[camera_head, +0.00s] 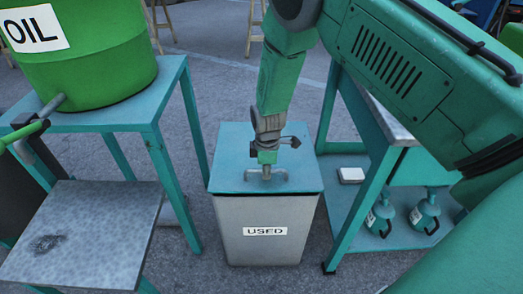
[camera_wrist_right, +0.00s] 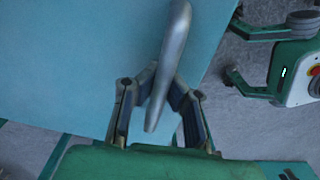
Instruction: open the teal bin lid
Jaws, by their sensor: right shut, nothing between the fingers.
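The teal bin lid (camera_head: 226,172) lies flat and closed on a grey bin (camera_head: 264,250) labelled USED. A metal bar handle (camera_head: 279,173) stands on the lid's top. My right gripper (camera_head: 266,170) points down at the handle from above. In the right wrist view the teal lid (camera_wrist_right: 70,60) fills the left and middle, and the grey handle (camera_wrist_right: 176,45) passes by the fingertips of the right gripper (camera_wrist_right: 163,85). The fingers are shut with nothing gripped; the handle overlaps them, and whether it touches them I cannot tell. My left gripper is not in view.
A teal table (camera_head: 172,92) with a green OIL drum (camera_head: 85,60) stands left of the bin. A lower grey-topped table (camera_head: 110,215) is at front left. A teal workbench (camera_head: 350,218) with pump cans (camera_head: 424,215) stands close on the right. Bare floor lies behind the bin.

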